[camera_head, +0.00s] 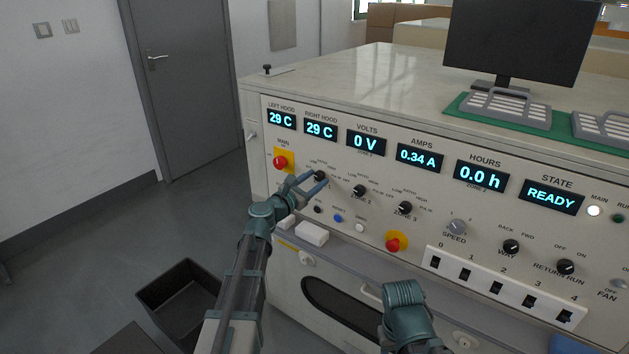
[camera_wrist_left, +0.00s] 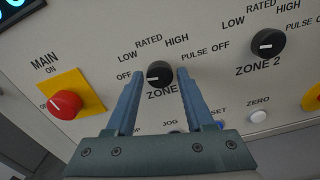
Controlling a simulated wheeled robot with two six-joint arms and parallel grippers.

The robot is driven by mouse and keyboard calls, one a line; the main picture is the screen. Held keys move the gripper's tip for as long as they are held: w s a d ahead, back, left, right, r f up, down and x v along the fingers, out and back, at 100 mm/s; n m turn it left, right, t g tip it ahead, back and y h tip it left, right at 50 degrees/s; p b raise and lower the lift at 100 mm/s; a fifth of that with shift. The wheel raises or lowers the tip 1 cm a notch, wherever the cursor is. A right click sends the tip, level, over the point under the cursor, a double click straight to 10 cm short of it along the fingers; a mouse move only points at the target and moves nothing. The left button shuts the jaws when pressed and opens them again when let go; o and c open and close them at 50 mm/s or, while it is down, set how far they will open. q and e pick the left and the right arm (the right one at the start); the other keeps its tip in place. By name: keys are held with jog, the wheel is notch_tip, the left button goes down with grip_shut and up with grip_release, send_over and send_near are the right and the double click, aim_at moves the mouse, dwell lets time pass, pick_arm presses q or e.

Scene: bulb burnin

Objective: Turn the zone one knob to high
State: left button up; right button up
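The zone one knob (camera_wrist_left: 160,73) is black and round, with a white mark on its left side, toward the OFF label. In the head view the knob (camera_head: 319,175) sits on the panel to the right of the red main knob. My left gripper (camera_wrist_left: 160,76) is open, with one finger on each side of the knob. Small gaps seem to show between the fingers and the knob. In the head view the left gripper (camera_head: 308,186) reaches up to the panel. Part of the ZONE label is hidden by a finger. Of my right arm only a teal link shows; its fingers are not visible.
The red main knob (camera_wrist_left: 66,104) on its yellow plate is to the left. The zone two knob (camera_wrist_left: 268,43) is to the right. Below are small push buttons, including a blue one (camera_head: 337,218). A white block (camera_head: 312,234) sits on the ledge below.

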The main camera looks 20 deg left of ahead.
pick_arm(q)
grip_shut()
jog(key=shift+m, duration=0.3)
jog(key=m, duration=0.4)
jog(key=shift+m, duration=0.4)
jog(key=m, duration=0.4)
jog(key=shift+m, duration=0.3)
jog(key=m, duration=1.3)
jog(key=shift+m, duration=0.3)
jog(key=shift+s, duration=0.1)
